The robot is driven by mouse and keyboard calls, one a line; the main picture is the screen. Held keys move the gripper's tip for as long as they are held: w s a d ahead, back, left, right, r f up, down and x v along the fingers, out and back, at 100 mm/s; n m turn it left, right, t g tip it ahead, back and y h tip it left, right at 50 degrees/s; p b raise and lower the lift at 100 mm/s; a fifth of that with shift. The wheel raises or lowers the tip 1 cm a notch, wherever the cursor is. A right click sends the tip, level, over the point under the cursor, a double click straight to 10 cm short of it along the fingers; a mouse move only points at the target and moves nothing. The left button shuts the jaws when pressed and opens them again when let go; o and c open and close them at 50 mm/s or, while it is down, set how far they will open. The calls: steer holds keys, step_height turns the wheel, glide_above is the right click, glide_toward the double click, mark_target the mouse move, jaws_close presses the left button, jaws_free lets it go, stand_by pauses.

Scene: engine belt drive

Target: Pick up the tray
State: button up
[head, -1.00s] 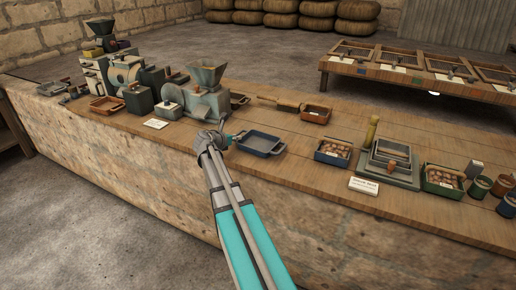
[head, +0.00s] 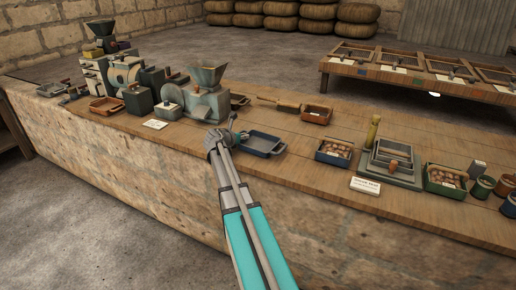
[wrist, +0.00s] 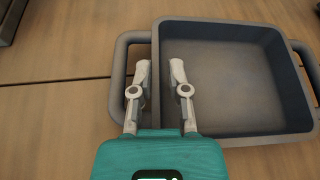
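The tray is shallow, rectangular and blue-grey, with a loop handle on each short side. It lies on the long wooden counter in the head view (head: 262,153) and fills the right of the wrist view (wrist: 250,134). My gripper (wrist: 160,66) is open at the tray's left end. Its left finger shows over the gap by the left handle, its right finger over the inside of the tray, with the left wall between them. The fingers' height against the rim is unclear. In the head view my gripper (head: 233,124) is partly hidden by my wrist. The tray is empty.
A grey mill with a hopper (head: 208,98) stands behind and left of the tray. A blue box of round brown items (head: 333,152) is to the right. A brown-handled tool (head: 279,104) lies behind. Bare counter lies between the tray and that box.

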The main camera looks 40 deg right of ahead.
stand_by(0.4)
jaws_close()
steer(key=shift+r, duration=0.15)
step_height(320, 180, up, 3)
steer(key=p, duration=0.3)
steer(key=shift+f, duration=0.2)
steer(key=s+r+p, duration=1)
steer(key=s, duration=0.4)
steer(key=shift+d, duration=0.4)
